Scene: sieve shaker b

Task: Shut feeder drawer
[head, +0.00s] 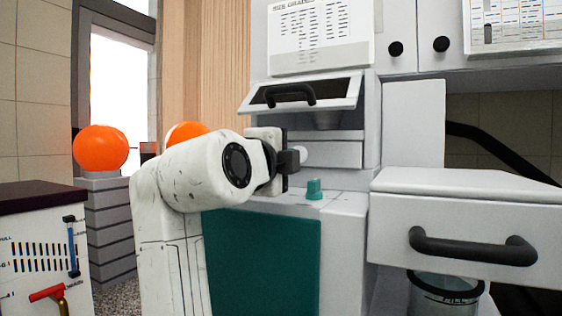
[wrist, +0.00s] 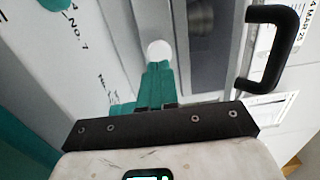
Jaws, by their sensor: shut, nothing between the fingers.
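On the white machine, a drawer front (head: 335,153) with a round white knob (head: 301,155) sits below a tilted-out flap (head: 345,92) with a black handle (head: 290,94). I take this knobbed front as the feeder drawer; no label confirms it. How far it stands out is hard to tell. My gripper (head: 293,160) is shut and empty, just left of the knob. In the wrist view its teal fingers (wrist: 156,80) point at the white knob (wrist: 159,50), close to it; I cannot tell whether they touch. The black flap handle (wrist: 270,50) is at right.
A large white drawer (head: 400,222) with a black handle stands out at right, above a bin (head: 445,290). A small teal knob (head: 314,188) sits on the ledge below my gripper. Orange balls (head: 100,148) and a dark-topped cabinet (head: 38,196) are at left.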

